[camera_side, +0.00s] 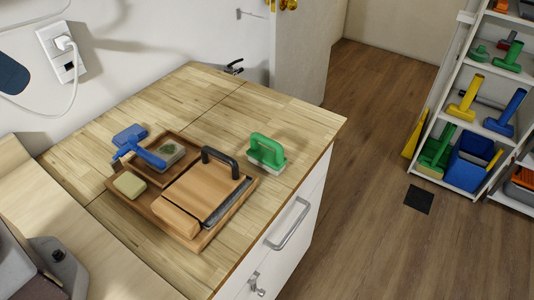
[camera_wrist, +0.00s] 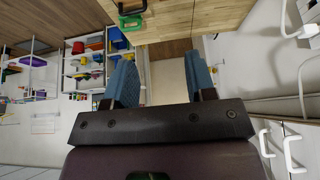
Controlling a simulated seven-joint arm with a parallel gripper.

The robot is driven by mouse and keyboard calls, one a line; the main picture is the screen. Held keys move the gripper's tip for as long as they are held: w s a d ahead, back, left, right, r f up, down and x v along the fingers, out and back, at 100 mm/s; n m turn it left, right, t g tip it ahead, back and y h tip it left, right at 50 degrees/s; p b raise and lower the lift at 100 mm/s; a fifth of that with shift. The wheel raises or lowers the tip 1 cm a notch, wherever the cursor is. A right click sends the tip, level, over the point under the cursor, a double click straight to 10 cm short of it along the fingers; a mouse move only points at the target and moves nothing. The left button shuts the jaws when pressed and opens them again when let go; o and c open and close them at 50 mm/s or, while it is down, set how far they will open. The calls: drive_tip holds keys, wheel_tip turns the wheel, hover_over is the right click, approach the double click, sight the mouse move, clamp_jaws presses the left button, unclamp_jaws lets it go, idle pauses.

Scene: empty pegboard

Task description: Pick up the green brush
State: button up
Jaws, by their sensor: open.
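The green brush (camera_side: 266,150) stands on the wooden counter with its arched green handle up and pale bristles down. It is right of the wooden tray, near the counter's right edge, and nothing touches it. My gripper's fingers are not seen in the side view.
A wooden tray (camera_side: 239,207) holds a wooden block with a dark handle (camera_side: 220,157), a sponge (camera_side: 129,184) and a blue-handled brush (camera_side: 135,145). The counter (camera_side: 290,108) is bare behind the green brush. A white shelf (camera_side: 458,115) with coloured tools stands far right.

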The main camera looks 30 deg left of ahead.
drive_tip(key=m+g, duration=0.3)
drive_tip(key=m, duration=1.6)
approach(262, 137)
drive_tip(key=x, duration=0.6)
drive_tip(key=shift+w+r, duration=0.1)
drive_tip(key=shift+w, duration=0.3)
drive_tip(key=shift+s+x, duration=0.2)
drive_tip(key=shift+x, duration=1.1)
drive_tip(key=shift+s+x, duration=0.25)
drive_tip(key=shift+x, duration=1.05)
clamp_jaws()
